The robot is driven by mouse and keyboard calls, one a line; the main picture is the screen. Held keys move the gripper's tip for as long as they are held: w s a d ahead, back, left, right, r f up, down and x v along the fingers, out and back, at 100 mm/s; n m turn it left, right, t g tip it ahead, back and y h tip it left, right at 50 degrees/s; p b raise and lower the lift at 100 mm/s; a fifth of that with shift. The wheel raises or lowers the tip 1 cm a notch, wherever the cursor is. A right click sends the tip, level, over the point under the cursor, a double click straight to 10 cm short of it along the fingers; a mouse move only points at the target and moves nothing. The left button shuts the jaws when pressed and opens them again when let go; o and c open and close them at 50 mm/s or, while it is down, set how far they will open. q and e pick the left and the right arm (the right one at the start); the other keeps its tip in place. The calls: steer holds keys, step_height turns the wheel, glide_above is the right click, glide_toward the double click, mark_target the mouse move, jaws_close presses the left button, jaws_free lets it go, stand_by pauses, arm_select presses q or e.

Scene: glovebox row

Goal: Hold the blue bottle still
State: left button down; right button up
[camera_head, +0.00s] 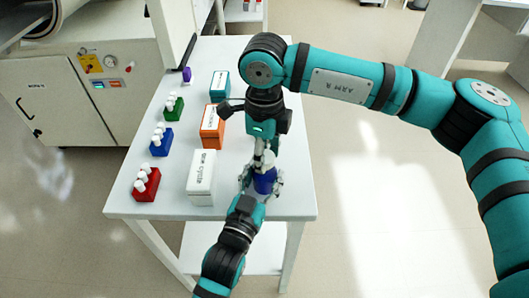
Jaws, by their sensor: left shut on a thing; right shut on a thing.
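The blue bottle (265,184) stands upright near the right edge of the white table. My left gripper (261,181), coming up from the bottom of the view, is shut on the bottle's body with its fingers on either side. My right gripper (265,155) points down from above and is shut at the pale top of the bottle. What exactly lies between the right fingers is mostly hidden by the gripper.
White (201,178), orange (212,126) and teal (220,84) boxes stand left of the bottle. Further left are red (146,186), blue (161,143) and green (173,108) racks with white-topped vials, and a small purple item (187,74). The table's right edge is close to the bottle.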

steer(key=n, duration=0.9)
steer(key=shift+n, duration=0.4)
steer(key=n, duration=0.4)
steer(key=shift+n, duration=0.4)
steer(key=n, duration=0.5)
steer(key=shift+d, duration=0.1)
steer(key=shift+r, duration=0.2)
steer(key=shift+r, duration=0.95)
steer(key=shift+r, duration=0.1)
